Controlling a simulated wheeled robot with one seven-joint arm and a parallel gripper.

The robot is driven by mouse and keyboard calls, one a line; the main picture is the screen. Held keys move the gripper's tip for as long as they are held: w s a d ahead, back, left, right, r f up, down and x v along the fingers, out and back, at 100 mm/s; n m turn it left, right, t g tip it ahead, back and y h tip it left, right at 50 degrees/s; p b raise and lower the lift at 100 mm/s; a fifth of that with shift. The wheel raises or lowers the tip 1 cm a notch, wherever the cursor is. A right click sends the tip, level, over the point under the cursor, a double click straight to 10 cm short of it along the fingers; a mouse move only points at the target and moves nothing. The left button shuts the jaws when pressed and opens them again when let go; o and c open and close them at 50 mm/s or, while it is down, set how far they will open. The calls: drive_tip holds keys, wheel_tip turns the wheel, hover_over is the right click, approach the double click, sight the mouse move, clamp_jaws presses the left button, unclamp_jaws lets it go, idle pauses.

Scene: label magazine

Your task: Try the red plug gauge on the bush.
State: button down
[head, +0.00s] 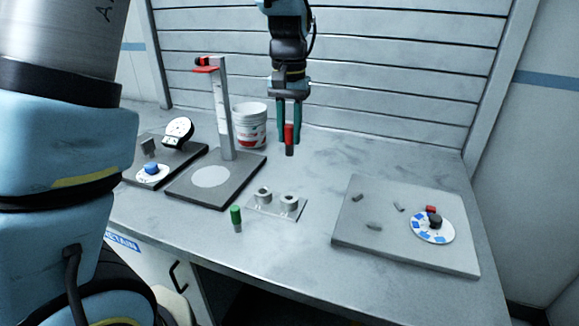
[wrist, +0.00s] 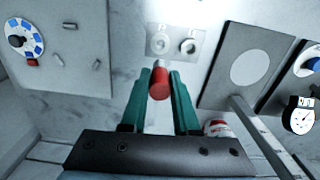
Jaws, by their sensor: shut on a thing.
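My gripper (head: 289,118) is shut on the red plug gauge (head: 289,137) and holds it upright in the air, its grey end pointing down. In the wrist view the red plug gauge (wrist: 159,84) shows between the green fingers. Two grey ring-like bushes, a left one (head: 264,193) and a right one (head: 289,202), sit on a small light plate (head: 262,209) on the bench. The gauge is above and behind them in the head view, apart from both. A green plug gauge (head: 236,214) stands on the bench left of the plate.
A grey board (head: 350,236) with small parts and a blue-marked dial is at right. A height stand (head: 224,120) on a dark base rises left of the plate, beside a white bucket (head: 250,130). A dial gauge (head: 179,130) is farther left. Bench behind the right board is clear.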

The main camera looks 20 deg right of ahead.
sight(288, 155)
drive_tip(key=shift+f+b, duration=4.3)
drive_tip(key=shift+f, duration=0.1)
drive_tip(key=shift+r, duration=0.1)
drive_tip(key=shift+f+b, duration=0.65)
drive_tip(key=shift+f, duration=1.1)
drive_tip(key=shift+s+f, duration=0.1)
drive_tip(key=shift+f, duration=0.4)
drive_tip(key=shift+r, duration=0.1)
drive_tip(key=shift+r+p, duration=2.25)
drive_tip(key=shift+r, duration=0.25)
drive_tip(key=shift+a, duration=0.1)
